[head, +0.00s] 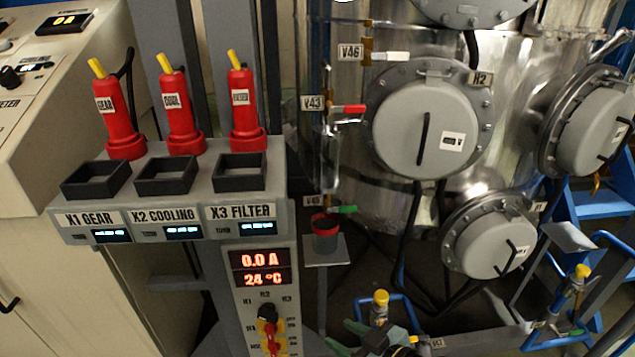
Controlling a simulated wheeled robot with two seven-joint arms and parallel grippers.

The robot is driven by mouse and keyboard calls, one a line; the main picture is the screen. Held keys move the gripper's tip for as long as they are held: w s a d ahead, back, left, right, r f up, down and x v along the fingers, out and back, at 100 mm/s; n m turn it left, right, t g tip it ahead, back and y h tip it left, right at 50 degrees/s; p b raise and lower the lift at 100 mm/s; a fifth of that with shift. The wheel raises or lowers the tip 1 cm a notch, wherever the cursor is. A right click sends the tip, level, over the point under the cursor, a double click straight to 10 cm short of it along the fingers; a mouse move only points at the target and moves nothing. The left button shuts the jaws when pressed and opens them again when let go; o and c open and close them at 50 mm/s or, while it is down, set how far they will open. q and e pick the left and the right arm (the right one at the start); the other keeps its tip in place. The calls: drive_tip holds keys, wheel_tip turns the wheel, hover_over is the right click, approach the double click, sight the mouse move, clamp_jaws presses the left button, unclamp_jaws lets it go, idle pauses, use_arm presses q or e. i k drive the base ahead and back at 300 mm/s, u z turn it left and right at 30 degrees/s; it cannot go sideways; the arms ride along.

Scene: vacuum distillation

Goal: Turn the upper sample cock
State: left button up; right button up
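A vertical sample line stands left of the round hatch in the head view. Its top cock, labelled V46, has a white lever (397,56) pointing right. Below it the cock labelled V43 has a red lever (349,109), also pointing right. A clear tube (329,158) runs below the red lever. A lower cock has a green lever (346,209) pointing right. A red and dark cup (325,232) stands under it on a small grey shelf (325,252). No label says which cock is the upper sample one.
The round hatch (428,130) is close to the right of the levers. A second hatch (490,237) lies lower right. Valves with yellow caps (380,298) stand low in front.

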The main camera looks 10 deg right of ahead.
sight(347, 108)
drive_tip(key=u, duration=3.2)
drive_tip(key=k, duration=2.95)
drive_tip(key=z, duration=1.15)
drive_tip(key=i, duration=0.65)
